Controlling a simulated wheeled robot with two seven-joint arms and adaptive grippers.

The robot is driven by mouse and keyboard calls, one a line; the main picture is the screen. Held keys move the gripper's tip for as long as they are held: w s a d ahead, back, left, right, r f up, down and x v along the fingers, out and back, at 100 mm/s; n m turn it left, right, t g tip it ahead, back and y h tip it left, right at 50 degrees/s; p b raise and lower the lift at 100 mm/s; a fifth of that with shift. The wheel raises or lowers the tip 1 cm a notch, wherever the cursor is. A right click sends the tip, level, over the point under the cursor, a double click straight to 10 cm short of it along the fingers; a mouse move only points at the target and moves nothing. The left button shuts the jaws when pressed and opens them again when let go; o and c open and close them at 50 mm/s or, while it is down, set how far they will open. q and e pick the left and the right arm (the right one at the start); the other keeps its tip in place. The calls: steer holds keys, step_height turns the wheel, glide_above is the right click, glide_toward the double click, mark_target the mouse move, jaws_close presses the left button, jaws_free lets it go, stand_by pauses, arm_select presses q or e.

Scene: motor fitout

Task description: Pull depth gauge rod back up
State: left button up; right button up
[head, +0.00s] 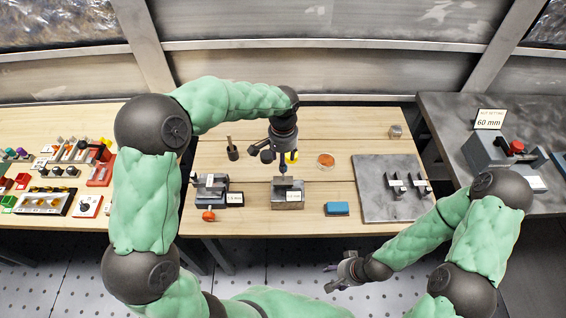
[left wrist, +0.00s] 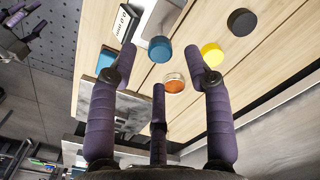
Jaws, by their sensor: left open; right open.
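A grey block with a small white readout (head: 288,196) stands at the table's front middle; it also shows in the left wrist view (left wrist: 160,18). I take it for the gauge body, but no rod is clearly visible. My left gripper (head: 284,172) points down just above and behind this block. In the left wrist view its fingers (left wrist: 160,66) are spread and empty, with a blue round cap (left wrist: 160,48) below, between the fingertips. A yellow cap (left wrist: 212,54) and a black cap (left wrist: 241,21) sit beyond. My right gripper (head: 341,274) is open and empty in front of the table.
A dish with orange contents (head: 326,160) and a blue block (head: 337,209) lie right of the grey block. A steel plate (head: 372,175) carries small holders. A device with an orange knob (head: 208,215) stands left. Bare wood lies between.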

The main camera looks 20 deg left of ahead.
arm_select(q)
step_height(320, 180, up, 9)
stand_by(0.3)
arm_select(e)
steer(key=shift+s, duration=0.1)
stand_by(0.4)
